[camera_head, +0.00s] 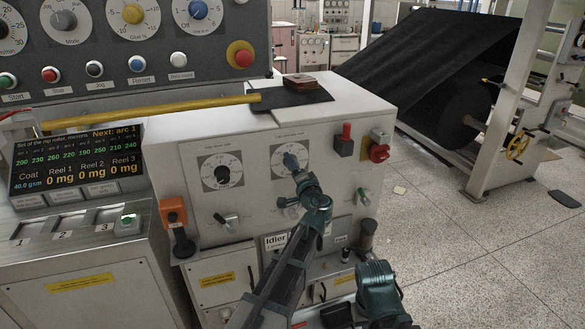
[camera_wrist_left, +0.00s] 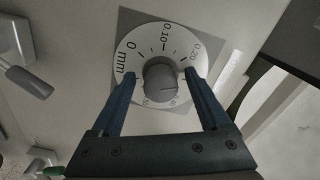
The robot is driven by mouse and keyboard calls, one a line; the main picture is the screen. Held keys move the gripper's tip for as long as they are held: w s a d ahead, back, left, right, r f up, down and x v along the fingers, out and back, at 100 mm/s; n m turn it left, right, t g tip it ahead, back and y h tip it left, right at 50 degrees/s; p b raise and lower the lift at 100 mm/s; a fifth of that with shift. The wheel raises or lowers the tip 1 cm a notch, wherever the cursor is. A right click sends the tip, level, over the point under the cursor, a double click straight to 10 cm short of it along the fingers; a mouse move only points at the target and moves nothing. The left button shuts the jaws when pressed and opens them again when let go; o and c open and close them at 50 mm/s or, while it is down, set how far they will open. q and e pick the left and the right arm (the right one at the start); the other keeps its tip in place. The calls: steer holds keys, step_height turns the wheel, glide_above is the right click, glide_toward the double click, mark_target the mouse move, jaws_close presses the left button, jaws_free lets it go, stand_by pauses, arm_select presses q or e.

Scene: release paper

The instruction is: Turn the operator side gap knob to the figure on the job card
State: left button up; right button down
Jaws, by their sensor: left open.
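My left gripper (camera_head: 292,160) reaches up to the right-hand dial (camera_head: 276,166) on the front of the pale machine cabinet. In the left wrist view my left gripper (camera_wrist_left: 158,88) is open, with one finger on each side of the grey round knob (camera_wrist_left: 160,77). The white dial plate (camera_wrist_left: 145,40) behind it reads 0 mm, 0.10 and 0.20; lower figures are partly hidden. I cannot tell the knob's exact setting. A similar dial with a dark knob (camera_head: 222,174) sits to its left. Both captions are too small to read. I cannot make out a job card.
A red switch (camera_head: 379,152) and a red-topped lever (camera_head: 345,138) stand right of the dial. An orange box (camera_head: 174,212) hangs at the cabinet's left. A display (camera_head: 76,158) shows figures and "Next: arc 1". Open floor (camera_head: 480,250) lies to the right.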

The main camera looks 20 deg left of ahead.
arm_select(q)
steer(key=v, duration=1.3)
steer(key=shift+s+d, duration=0.25)
steer(key=s+a+f+n+g, duration=0.4)
steer(key=s+a+f+g, duration=0.15)
steer(key=a+f, duration=0.3)
steer(key=s+d+f+n+g+h, duration=0.25)
steer(key=s+f+g+h, duration=0.3)
steer(key=s+f, duration=0.4)
steer(key=s+d+r+m+g+h+p, duration=0.1)
steer(key=s+d+g+p, duration=0.1)
steer(key=s+d, duration=0.2)
steer(key=s+d+m+g+h+p, duration=0.2)
steer(key=s+d, duration=0.3)
steer(key=d, duration=0.6)
steer(key=shift+s+r+p, duration=0.35)
steer(key=shift+r+p, duration=0.05)
steer(key=shift+p, duration=0.4)
steer(key=shift+d, duration=0.15)
